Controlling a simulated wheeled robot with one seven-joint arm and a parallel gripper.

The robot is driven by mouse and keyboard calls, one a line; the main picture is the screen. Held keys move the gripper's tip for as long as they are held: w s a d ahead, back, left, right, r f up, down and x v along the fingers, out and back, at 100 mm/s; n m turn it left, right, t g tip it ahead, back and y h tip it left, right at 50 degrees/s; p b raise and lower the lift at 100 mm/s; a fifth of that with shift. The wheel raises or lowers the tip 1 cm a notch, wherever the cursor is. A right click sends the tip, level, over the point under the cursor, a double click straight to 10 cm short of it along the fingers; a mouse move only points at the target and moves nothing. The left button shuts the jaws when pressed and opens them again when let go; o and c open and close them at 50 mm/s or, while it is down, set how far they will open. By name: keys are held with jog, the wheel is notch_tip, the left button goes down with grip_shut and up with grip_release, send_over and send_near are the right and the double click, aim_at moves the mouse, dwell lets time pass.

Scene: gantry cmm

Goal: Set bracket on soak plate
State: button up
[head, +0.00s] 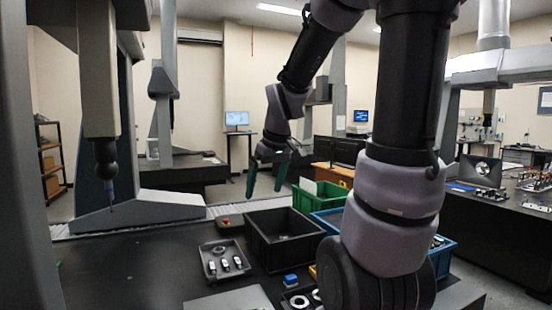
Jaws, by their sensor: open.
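My gripper (264,182) hangs in the air above and behind the black bin, its two green fingers spread and pointing down with nothing between them. A flat grey plate (228,301) lies at the front edge of the view, partly cut off; it may be the soak plate. I cannot pick out the bracket for certain. A dark tray (207,274) left of the black bin holds a ring and several small metal and black parts, too small to name. My own arm hides much of the table's right part.
A black bin (251,241) stands mid-table, with a green bin (307,201) and a blue bin (449,246) beyond. A blue block (290,279) and a white ring (299,301) lie in front. A probe column (98,75) stands left. The left tabletop is clear.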

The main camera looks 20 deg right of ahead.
jog(key=s+a+r+m+t+y, duration=0.1)
jog(key=s+r+m+t, duration=0.2)
jog(key=s+r+m, duration=0.4)
jog(key=shift+s+a+r, duration=0.35)
jog(key=shift+s+r, duration=0.7)
jog(key=shift+s, duration=1)
